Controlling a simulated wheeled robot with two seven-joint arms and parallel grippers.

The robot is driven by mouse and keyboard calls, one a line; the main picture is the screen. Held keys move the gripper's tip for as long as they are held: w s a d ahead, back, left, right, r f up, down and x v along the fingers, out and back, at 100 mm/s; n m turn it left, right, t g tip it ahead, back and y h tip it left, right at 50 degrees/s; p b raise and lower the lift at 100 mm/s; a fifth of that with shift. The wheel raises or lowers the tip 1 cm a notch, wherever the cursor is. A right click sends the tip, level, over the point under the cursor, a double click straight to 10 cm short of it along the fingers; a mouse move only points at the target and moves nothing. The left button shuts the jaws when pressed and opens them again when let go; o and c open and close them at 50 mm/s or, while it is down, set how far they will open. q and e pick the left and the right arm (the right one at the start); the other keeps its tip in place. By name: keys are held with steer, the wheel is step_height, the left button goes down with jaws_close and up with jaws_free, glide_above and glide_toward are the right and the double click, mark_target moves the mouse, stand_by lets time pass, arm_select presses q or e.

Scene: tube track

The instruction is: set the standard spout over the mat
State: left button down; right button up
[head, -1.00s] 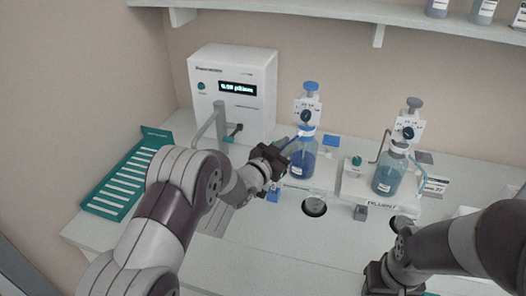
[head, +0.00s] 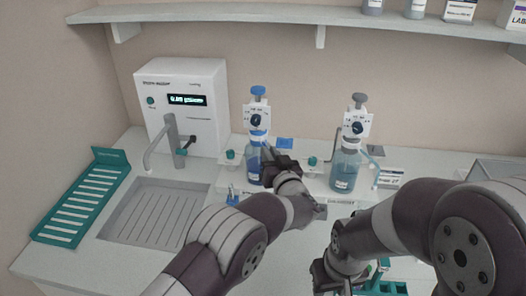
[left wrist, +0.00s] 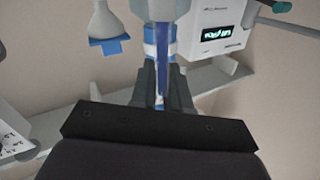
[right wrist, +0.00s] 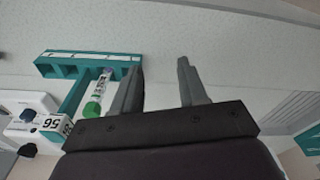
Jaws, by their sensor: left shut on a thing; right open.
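The blue-liquid dispenser bottle (head: 255,160) with a blue plunger top stands upright on the bench. My left gripper (head: 268,155) is at its right front, covering its spout in the head view. In the left wrist view, the left gripper (left wrist: 162,95) is shut on the blue spout (left wrist: 163,75). The mat cannot be made out now; my left arm covers the bench in front of the bottle. My right gripper (head: 322,278) is low at the right front, open and empty; its spread fingers also show in the right wrist view (right wrist: 162,85).
A second dispenser (head: 345,170) with a grey top stands to the right. A white instrument (head: 185,100) with a display, a sink (head: 155,212) and a teal rack (head: 80,195) are at the left. A tube rack (right wrist: 70,65) lies near my right gripper. A shelf (head: 230,20) runs above.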

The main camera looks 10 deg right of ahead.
arm_select(q)
steer(key=shift+w+d+r+n+y, duration=0.1)
steer(key=shift+d+n+y, duration=0.3)
steer(key=shift+y, duration=0.2)
steer(key=c, duration=1.2)
jaws_free()
steer(key=shift+p, duration=0.3)
